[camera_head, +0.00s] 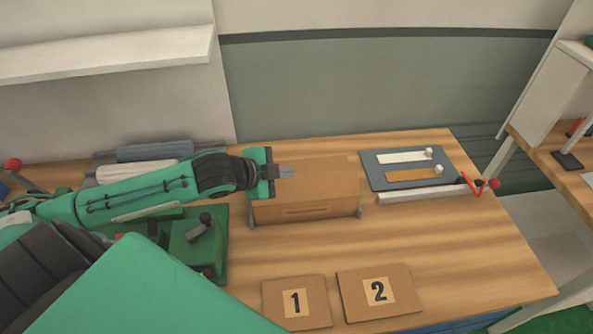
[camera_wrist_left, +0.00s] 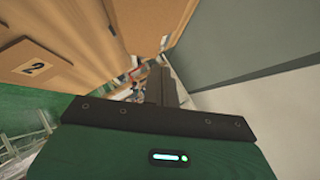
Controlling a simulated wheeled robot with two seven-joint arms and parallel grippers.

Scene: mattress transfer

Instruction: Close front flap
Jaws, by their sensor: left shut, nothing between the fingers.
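A brown cardboard box (camera_head: 318,188) sits on the wooden table, with a slot in its front face. Its top looks flat and brown; I cannot tell single flaps apart. My left gripper (camera_head: 288,172) is shut and empty, at the upper left part of the box in the head view. I cannot tell whether it touches the box. The left wrist view shows its dark fingers (camera_wrist_left: 160,86) together, with a brown surface (camera_wrist_left: 152,22) beyond them. My right gripper is not in view.
Cards marked 1 (camera_head: 312,316) and 2 (camera_head: 365,307) lie at the table's front. A blue-grey board (camera_head: 376,178) with two strips lies right of the box, by a pale bar with a red part (camera_head: 425,193). A green fixture (camera_head: 212,262) stands left. Bare table (camera_head: 440,240) lies front right.

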